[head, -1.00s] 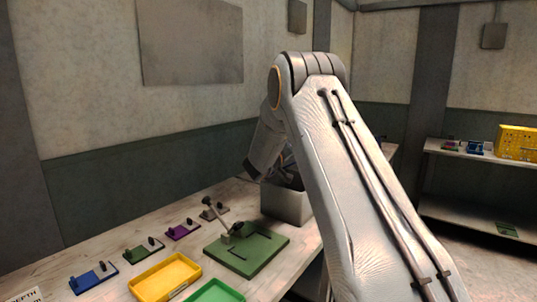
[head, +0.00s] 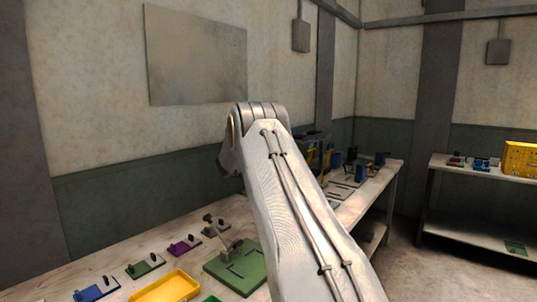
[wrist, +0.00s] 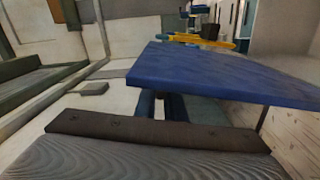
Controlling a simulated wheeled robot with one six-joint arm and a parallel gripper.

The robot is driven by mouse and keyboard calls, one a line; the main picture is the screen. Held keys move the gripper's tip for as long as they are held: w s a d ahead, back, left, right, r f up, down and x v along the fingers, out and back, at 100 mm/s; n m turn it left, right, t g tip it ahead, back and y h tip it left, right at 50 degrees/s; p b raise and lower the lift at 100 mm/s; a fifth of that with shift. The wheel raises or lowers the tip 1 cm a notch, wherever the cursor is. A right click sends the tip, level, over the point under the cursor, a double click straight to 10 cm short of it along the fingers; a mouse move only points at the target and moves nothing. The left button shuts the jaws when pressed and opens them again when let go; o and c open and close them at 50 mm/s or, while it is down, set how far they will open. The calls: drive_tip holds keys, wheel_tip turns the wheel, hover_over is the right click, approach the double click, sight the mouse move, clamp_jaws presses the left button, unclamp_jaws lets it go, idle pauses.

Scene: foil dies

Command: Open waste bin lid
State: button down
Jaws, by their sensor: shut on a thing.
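In the wrist view, a flat blue panel (wrist: 215,77) stretches across the middle right, close ahead of my gripper. It looks like the waste bin lid, but I cannot be sure. My gripper (wrist: 162,106) is shut just under the panel's near edge, and the panel hides most of the fingers and the grip itself. In the head view, my own arm hides the gripper, the lid and the waste bin.
In the head view, a green board (head: 236,265) with a small lever, a yellow tray (head: 166,287) and small blue, green and purple fixtures stand on the workbench. Blue posts (head: 361,172) stand farther along it. A shelf (head: 480,172) with a yellow crate (head: 522,158) is at right.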

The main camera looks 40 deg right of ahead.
drive_tip(key=shift+w, duration=0.45)
drive_tip(key=c, duration=1.8)
unclamp_jaws()
drive_tip(key=shift+c, duration=0.2)
drive_tip(key=shift+w+a, duration=0.1)
drive_tip(key=shift+a, duration=0.05)
drive_tip(key=b+v, duration=0.2)
drive_tip(key=v, duration=0.5)
drive_tip(key=shift+a, duration=0.4)
